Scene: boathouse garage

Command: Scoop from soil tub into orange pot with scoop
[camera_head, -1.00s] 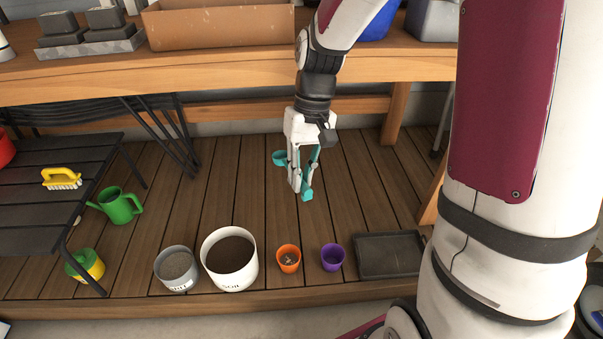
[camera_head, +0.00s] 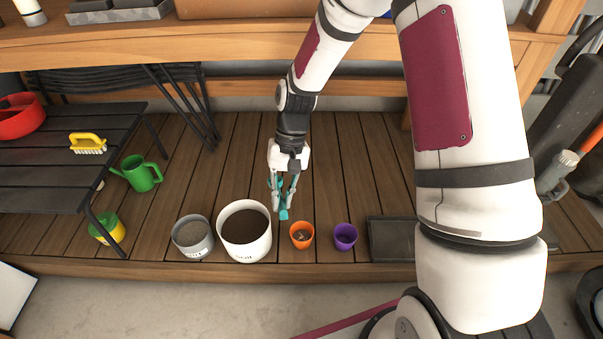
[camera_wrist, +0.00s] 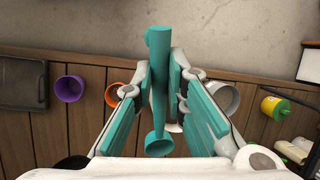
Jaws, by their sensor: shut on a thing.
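My gripper (camera_head: 283,205) is shut on the teal scoop (camera_wrist: 159,85), which runs lengthwise between the teal-padded fingers in the wrist view. The gripper hangs behind and between the soil tub and the orange pot. The white soil tub (camera_head: 245,254), full of dark soil, stands on the wooden deck; in the wrist view it is mostly hidden behind the gripper. The orange pot (camera_head: 302,236) stands right of the tub with a few light bits inside; part of it shows in the wrist view (camera_wrist: 113,93). I cannot tell if the scoop holds soil.
A grey tub of grit (camera_head: 193,253) stands left of the soil tub. A purple pot (camera_head: 345,236) and a dark tray (camera_head: 391,240) stand right of the orange pot. A green watering can (camera_head: 138,174) and a yellow-green container (camera_head: 107,229) are at the left. The deck behind the pots is clear.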

